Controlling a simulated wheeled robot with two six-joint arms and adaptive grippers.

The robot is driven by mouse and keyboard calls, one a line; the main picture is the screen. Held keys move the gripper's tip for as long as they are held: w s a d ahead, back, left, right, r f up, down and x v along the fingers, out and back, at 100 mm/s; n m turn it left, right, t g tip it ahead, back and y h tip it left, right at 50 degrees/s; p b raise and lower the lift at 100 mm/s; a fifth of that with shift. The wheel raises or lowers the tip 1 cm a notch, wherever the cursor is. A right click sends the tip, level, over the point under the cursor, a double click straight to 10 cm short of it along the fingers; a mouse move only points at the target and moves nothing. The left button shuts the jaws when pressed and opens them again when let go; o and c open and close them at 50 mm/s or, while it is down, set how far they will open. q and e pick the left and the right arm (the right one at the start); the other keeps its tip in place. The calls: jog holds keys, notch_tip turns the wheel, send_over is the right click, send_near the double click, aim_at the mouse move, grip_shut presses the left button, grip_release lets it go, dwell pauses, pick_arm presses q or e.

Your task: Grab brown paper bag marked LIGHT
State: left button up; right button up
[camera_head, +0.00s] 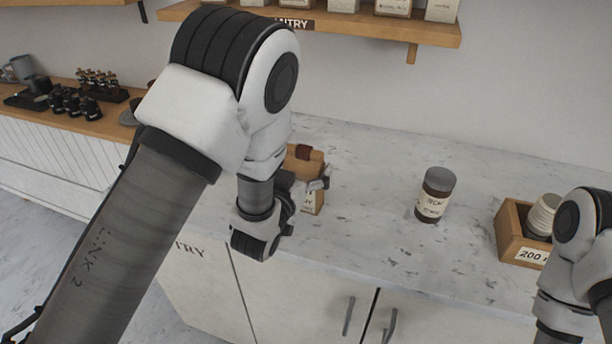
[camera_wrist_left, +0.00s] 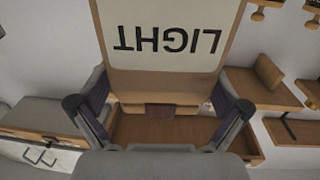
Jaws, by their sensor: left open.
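The brown paper bag marked LIGHT (camera_wrist_left: 168,83) fills the upper middle of the left wrist view, its white label reading upside down. In the head view the bag (camera_head: 308,163) stands on the marble counter, partly hidden behind my left wrist and gripper. A dark red-brown patch shows at its top. My left gripper (camera_wrist_left: 159,106) is open, with one finger on each side of the bag in the wrist view. I cannot tell whether either finger touches it. In the head view my left gripper (camera_head: 316,186) is beside the bag. My right gripper is out of view.
A dark lidded jar (camera_head: 435,196) stands on the marble counter (camera_head: 370,215) right of the bag. A wooden box (camera_head: 514,236) with stacked cups is farther right, near my right arm. A wooden shelf (camera_head: 430,32) hangs above. The counter between bag and jar is clear.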

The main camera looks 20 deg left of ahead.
pick_arm(q)
jog(key=shift+w+a, duration=0.1)
jog(key=shift+w, duration=0.15)
jog(key=shift+s, duration=0.25)
jog(key=shift+c, duration=0.7)
jog(key=c, duration=1.5)
jog(key=shift+o, duration=0.2)
jog(key=shift+r, duration=0.1)
